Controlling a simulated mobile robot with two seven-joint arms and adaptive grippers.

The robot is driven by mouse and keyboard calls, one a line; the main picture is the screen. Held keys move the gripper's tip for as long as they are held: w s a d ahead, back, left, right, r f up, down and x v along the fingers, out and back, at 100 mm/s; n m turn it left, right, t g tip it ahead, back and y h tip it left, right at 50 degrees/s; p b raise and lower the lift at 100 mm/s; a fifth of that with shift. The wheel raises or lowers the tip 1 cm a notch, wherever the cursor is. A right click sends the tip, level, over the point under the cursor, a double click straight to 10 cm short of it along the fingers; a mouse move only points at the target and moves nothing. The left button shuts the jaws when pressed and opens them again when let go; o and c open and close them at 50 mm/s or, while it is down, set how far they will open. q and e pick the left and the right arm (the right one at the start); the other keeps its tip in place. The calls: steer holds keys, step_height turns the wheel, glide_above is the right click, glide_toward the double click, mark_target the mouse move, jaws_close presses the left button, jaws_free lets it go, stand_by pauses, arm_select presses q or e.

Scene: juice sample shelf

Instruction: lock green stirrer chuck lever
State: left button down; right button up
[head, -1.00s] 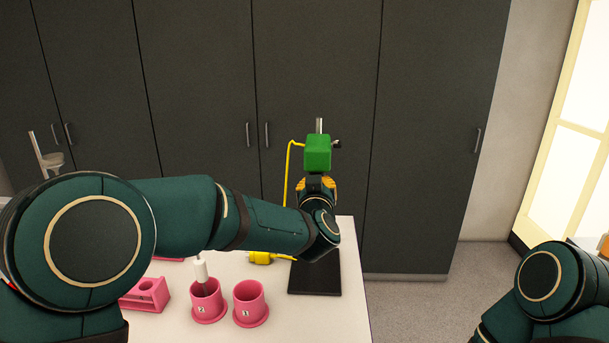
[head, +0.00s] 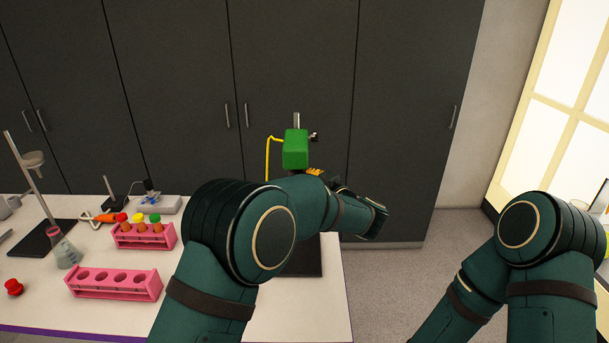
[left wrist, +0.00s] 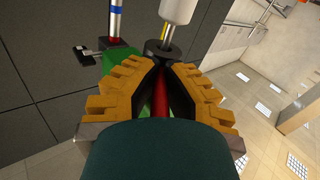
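The green stirrer (head: 296,148) stands upright above a black base plate (head: 309,258) at the table's right end. Its small dark lever (head: 315,136) sticks out to the right at its upper side. In the left wrist view the lever (left wrist: 88,52) lies left of the fingers, apart from them, and the green body (left wrist: 122,54) is behind the left finger. A black chuck (left wrist: 161,53) under a white cylinder shows just beyond the fingertips. My left gripper (left wrist: 161,70) has fingertips close together; something red shows between the fingers. My forearm partly hides it in the head view. My right gripper is out of view.
Pink racks (head: 114,284) and (head: 144,235), one with capped tubes, a flask (head: 63,248) and a stand (head: 32,180) occupy the table's left side. A yellow cable (head: 268,160) runs beside the stirrer. Dark cabinets (head: 180,80) stand close behind. Floor is clear to the right.

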arm_select(q)
steer(key=shift+r, duration=0.3)
steer(key=c, duration=1)
jaws_free()
steer(key=shift+f, duration=0.15)
steer(key=v, duration=1.2)
steer(key=shift+w+d, duration=0.1)
steer(key=shift+w, duration=0.05)
